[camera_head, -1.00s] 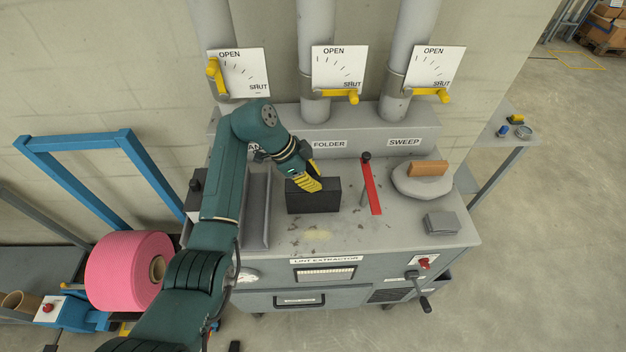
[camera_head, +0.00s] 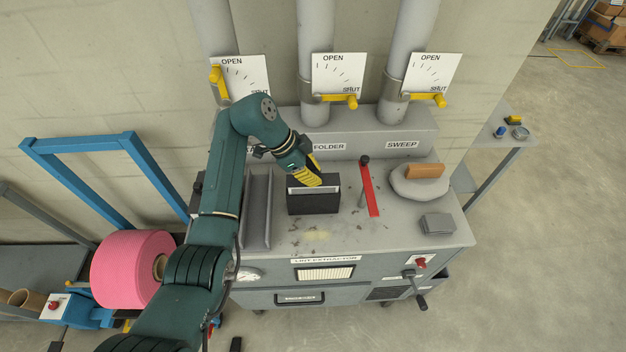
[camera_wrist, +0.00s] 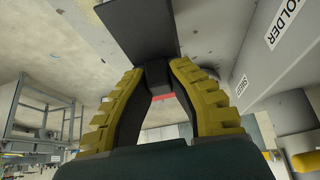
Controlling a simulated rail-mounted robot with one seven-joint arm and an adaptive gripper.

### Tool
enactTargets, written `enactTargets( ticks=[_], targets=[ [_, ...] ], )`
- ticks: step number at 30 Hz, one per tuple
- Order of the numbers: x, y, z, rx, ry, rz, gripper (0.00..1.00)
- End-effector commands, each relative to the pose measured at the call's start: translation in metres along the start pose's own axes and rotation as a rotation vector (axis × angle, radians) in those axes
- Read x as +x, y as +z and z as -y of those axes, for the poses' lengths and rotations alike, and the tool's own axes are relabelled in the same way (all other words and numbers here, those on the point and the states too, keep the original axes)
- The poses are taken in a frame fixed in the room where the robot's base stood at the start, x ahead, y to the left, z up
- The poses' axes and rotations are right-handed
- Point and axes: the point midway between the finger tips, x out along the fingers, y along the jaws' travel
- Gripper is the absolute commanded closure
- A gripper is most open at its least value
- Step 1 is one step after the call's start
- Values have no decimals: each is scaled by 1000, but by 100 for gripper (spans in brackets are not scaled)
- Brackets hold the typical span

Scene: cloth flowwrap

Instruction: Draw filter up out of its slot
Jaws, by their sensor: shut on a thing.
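The filter (camera_head: 313,205) shows as a dark, box-like piece standing at its slot in the grey top of the lint extractor. A pale band runs across its upper part, below a dark top edge. My gripper (camera_head: 313,181), with yellow fingers, is at its top edge, tilted. In the wrist view my gripper (camera_wrist: 160,85) is shut on a small dark grip part, with a dark flat panel (camera_wrist: 140,25) beyond it. The slot itself and the filter's lower end are hidden, so I cannot tell how far it is raised.
Pipes and valve plates rise behind.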

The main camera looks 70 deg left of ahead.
Motion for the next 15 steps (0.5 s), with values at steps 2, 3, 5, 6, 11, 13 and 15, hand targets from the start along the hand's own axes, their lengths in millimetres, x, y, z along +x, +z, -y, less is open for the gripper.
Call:
enactTargets(
  ticks=[2,3,5,6,11,13,15],
  targets=[
    [-6,-4,0,1,-1,-1,100],
    [-8,-5,0,1,-1,-1,100],
    [-11,-7,0,1,-1,-1,100],
    [-13,-8,0,1,-1,-1,100],
    [-21,-12,0,0,-1,-1,100],
    [-24,-14,0,0,-1,-1,100],
    [-27,-16,0,0,-1,-1,100]
  ],
)
